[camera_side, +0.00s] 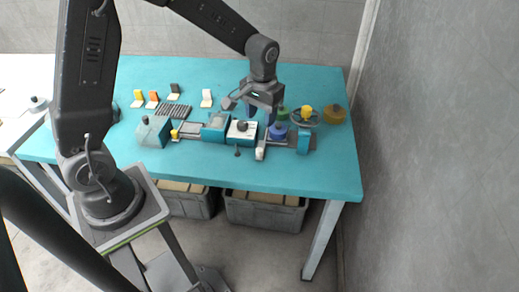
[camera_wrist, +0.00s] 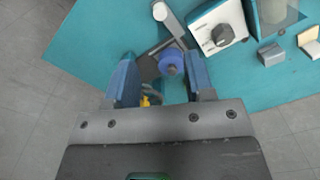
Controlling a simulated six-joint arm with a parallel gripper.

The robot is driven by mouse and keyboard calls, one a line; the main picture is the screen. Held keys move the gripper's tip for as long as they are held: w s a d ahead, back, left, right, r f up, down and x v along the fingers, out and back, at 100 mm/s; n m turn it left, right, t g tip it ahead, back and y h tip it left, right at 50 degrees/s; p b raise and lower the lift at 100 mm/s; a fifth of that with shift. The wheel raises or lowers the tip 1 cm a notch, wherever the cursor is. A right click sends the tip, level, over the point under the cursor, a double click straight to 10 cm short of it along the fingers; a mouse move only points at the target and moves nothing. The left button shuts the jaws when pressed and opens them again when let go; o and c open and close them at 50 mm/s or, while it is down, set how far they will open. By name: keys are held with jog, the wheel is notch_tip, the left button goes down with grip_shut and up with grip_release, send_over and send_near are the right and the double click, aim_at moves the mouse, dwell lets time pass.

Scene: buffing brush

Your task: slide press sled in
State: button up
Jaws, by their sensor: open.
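The press rig lies along the front of the teal table. A blue round knob (camera_side: 278,131) with a grey centre sits on its dark rail toward the right; it also shows in the wrist view (camera_wrist: 171,62). I take this knob and the dark piece under it for the press sled, but cannot tell its edges. My gripper (camera_side: 261,116) is open above and just behind the knob. In the wrist view my gripper's blue fingers (camera_wrist: 162,78) stand apart, with the knob between them toward their tips. I cannot tell whether they touch it.
A white box with a dark dial (camera_side: 241,130) and a pale lever (camera_side: 260,151) stand left of the knob. A teal block (camera_side: 304,141) closes the rail's right end. A handwheel (camera_side: 306,117), a green jar (camera_side: 283,113) and an amber jar (camera_side: 333,114) stand behind.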

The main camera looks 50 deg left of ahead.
aim_at(260, 149)
jog(key=f, duration=1.3)
jog(key=shift+s+a+f, duration=0.1)
jog(key=shift+a+f, duration=0.05)
jog(key=shift+a, duration=0.05)
grip_shut()
